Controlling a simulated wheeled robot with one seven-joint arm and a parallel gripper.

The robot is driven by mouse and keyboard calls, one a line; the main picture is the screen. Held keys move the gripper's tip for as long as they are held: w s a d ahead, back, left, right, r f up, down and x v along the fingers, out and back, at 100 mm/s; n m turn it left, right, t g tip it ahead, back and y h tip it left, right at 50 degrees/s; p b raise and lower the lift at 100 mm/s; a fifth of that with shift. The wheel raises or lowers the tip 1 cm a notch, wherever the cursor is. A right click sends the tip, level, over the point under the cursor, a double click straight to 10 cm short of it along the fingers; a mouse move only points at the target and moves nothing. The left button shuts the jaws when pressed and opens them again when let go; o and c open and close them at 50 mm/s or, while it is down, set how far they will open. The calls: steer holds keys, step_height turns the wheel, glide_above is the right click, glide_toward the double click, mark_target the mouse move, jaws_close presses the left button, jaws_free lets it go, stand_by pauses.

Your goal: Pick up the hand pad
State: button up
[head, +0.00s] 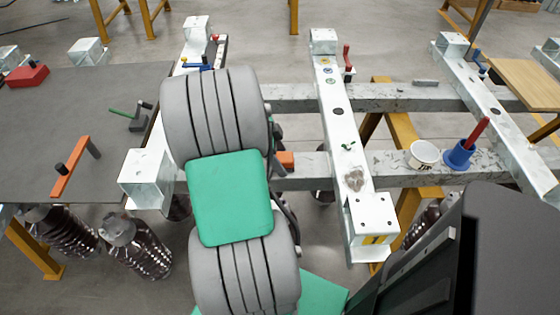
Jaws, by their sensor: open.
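No thing shows clearly as the hand pad. A small flat grey piece (425,82) lies on the far grey beam, right of centre; it may be the pad, but it is too small to tell. A crumpled grey-brown wad (356,179) lies on the near part of the middle white beam; its kind is also unclear. My grey and green arm stands in the left middle of the head view and hides part of the frame behind it. My gripper is not visible.
A white tub (423,155) and a blue pot (459,153) with a red handle stand on the near cross beam. A dark table (75,110) at left bears an orange-handled tool (72,172). Bottles stand below.

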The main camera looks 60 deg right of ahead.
mark_target(284, 156)
steer(key=shift+s+f, duration=0.1)
steer(key=shift+f, duration=0.1)
steer(key=c, duration=1.5)
steer(key=shift+o, duration=0.2)
steer(key=shift+r, duration=0.15)
steer(key=shift+r, duration=0.3)
step_height(284, 156, up, 2)
steer(key=shift+r, duration=0.25)
steer(key=s+a+r+p, duration=0.1)
steer(key=s+a+r, duration=0.1)
steer(key=a+r, duration=0.7)
steer(key=a, duration=0.4)
steer(key=shift+s+a+r, duration=0.15)
steer(key=shift+a+r, duration=0.2)
steer(key=shift+a, duration=0.05)
